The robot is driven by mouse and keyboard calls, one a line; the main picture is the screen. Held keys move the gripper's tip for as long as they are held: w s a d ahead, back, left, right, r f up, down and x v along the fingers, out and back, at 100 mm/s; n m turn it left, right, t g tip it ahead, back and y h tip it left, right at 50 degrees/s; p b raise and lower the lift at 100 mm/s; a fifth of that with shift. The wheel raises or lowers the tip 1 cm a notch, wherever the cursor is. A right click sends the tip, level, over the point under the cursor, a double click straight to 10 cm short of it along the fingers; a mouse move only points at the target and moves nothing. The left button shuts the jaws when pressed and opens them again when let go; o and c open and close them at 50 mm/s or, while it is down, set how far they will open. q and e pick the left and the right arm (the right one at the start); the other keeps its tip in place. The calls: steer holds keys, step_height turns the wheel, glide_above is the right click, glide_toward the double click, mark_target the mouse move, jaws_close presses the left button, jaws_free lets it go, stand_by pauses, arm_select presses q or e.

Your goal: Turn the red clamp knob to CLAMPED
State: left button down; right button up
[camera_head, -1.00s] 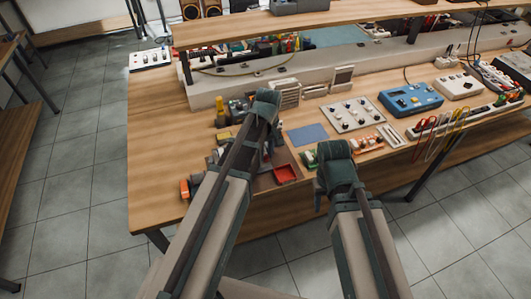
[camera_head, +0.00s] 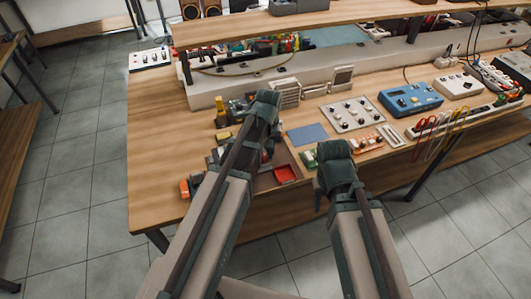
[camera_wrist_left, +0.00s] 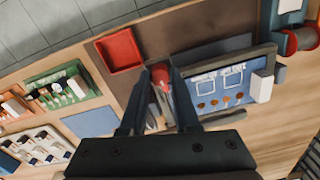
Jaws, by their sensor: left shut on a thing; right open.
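The red clamp knob (camera_wrist_left: 162,80) shows in the left wrist view between the fingers of my left gripper (camera_wrist_left: 163,72). Those fingers are shut on it. I cannot read a CLAMPED mark or the knob's angle. In the head view my left arm covers most of this spot. My right gripper (camera_head: 319,194) is low beside my right arm, away from the knob, its fingers mostly hidden.
A red tray (camera_wrist_left: 119,50) lies close to my left gripper; it also shows in the head view (camera_head: 286,173). A green board (camera_wrist_left: 62,88), a blue-grey mat (camera_head: 308,134) and a knobbed panel (camera_head: 352,114) lie to the right on the wooden bench (camera_head: 158,150). The bench's left part is clear.

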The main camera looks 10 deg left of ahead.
mark_target(267, 156)
arm_select(q)
steer(key=c, duration=0.6)
jaws_free()
steer(key=shift+c, duration=0.2)
step_height(267, 156, up, 14)
steer(key=p, duration=1.4)
steer(key=shift+d, duration=0.25)
steer(key=shift+f, duration=0.15)
steer(key=s+d+f+m+b, duration=0.4)
steer(key=s, duration=0.3)
steer(key=s+d+f+m+b, duration=0.4)
steer(key=s+d+b, duration=0.1)
steer(key=s, duration=0.2)
steer(key=shift+s+d+f+y, duration=0.15)
steer(key=shift+s+f+y, duration=0.05)
steer(key=shift+f+y, duration=0.2)
